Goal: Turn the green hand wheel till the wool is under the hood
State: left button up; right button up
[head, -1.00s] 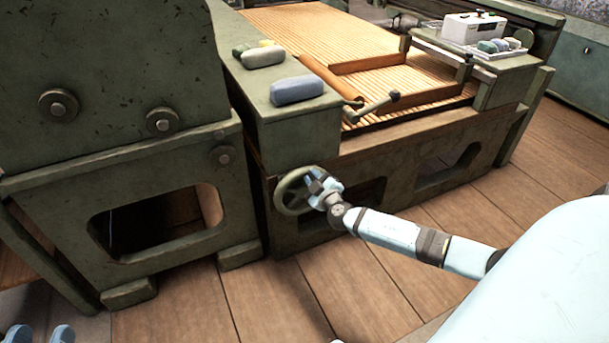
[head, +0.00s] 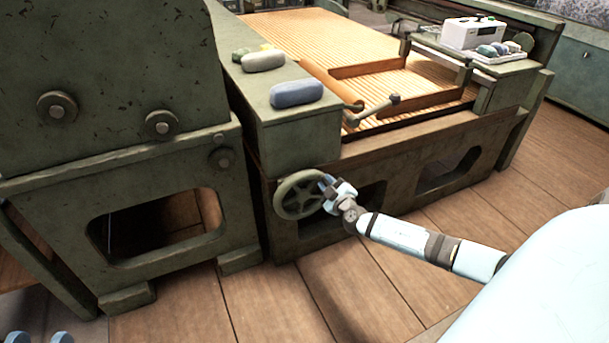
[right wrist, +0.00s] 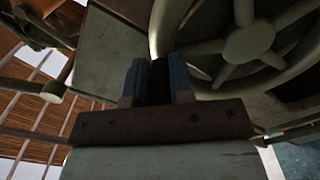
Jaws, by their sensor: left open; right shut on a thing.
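The green hand wheel (head: 280,202) is on the lower front of the slatted bench, near its left corner. It also fills the upper right of the right wrist view, with its hub (right wrist: 248,42) and spokes showing. My right gripper (head: 330,185) is shut on the wheel's rim at the upper right; its blue fingers (right wrist: 159,80) show in the wrist view. My left gripper (head: 38,338) is open, with only its fingertips in view at the bottom left. The slatted apron (head: 290,32) runs along the bench top. I cannot make out wool on it or identify the hood for certain.
A tall green machine body (head: 100,80) stands at the left. Rounded blue (head: 297,93) and grey (head: 263,61) pieces lie on the green ledge. A crank handle (head: 372,110) sticks out above the wheel. A white box (head: 473,33) stands at the back right. The floor in front is clear.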

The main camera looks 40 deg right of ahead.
jog(key=shift+d, duration=0.1)
jog(key=f, duration=0.1)
jog(key=d+f, duration=0.1)
jog(key=f, duration=0.1)
jog(key=shift+s+d+f, duration=0.1)
jog(key=shift+s+d, duration=0.15)
jog(key=shift+d, duration=0.1)
jog(key=shift+f, duration=0.1)
notch_tip(320, 180, down, 3)
jog(key=shift+s+d+f, duration=0.1)
